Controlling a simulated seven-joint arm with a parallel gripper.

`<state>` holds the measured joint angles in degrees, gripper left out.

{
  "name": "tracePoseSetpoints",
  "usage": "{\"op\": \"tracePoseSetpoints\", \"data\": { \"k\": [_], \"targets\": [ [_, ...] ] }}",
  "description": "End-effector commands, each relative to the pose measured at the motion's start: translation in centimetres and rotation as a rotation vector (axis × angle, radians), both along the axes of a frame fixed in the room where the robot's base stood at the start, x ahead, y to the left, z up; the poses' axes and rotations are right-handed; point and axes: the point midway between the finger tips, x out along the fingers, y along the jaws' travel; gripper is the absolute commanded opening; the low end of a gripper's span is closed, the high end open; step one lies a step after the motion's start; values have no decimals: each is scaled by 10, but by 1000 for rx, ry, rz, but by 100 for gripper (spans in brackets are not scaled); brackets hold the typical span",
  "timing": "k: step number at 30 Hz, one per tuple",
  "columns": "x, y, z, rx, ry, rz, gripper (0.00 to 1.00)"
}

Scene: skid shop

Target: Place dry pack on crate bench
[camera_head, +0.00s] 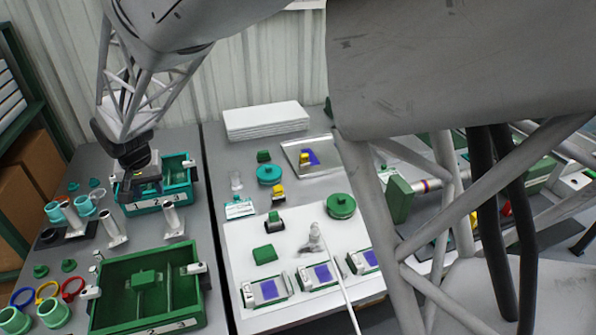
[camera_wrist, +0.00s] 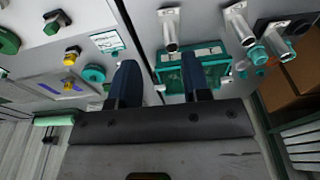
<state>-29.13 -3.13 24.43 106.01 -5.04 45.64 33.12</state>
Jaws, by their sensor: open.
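My gripper (camera_head: 140,188) hangs over the near-left part of the teal crate (camera_head: 192,176) on the left grey bench (camera_head: 218,262). In the wrist view, its two dark fingers (camera_wrist: 160,64) stand apart with nothing visible between them, and the teal crate (camera_wrist: 222,72) lies beyond them. I cannot say for sure which thing is the dry pack. A small white packet with a teal label (camera_head: 239,209) lies flat on the other bench, right of the gap; it also shows in the wrist view (camera_wrist: 108,40). My gripper is apart from it.
A large green crate (camera_head: 203,300) fills the front of the left bench, with metal tube fittings (camera_head: 172,218) between the crates. Teal and green caps stand at left. A white stack (camera_head: 265,121), metal tray (camera_head: 322,142) and white mat (camera_head: 240,250) occupy the right bench.

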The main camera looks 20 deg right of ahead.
Motion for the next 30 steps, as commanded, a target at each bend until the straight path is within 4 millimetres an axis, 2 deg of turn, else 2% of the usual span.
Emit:
{"op": "tracePoseSetpoints", "data": {
  "k": [1, 3, 12, 21, 30],
  "targets": [
    [-6, -20, 20, 8, -15, -6, 44],
    [-16, -46, 34, 10, -20, -7, 44],
    [-74, -147, 79, 8, -38, -9, 44],
    [-150, -232, 104, 5, -56, -12, 44],
    [-236, -295, 109, -4, -75, -13, 44]
  ]
}}
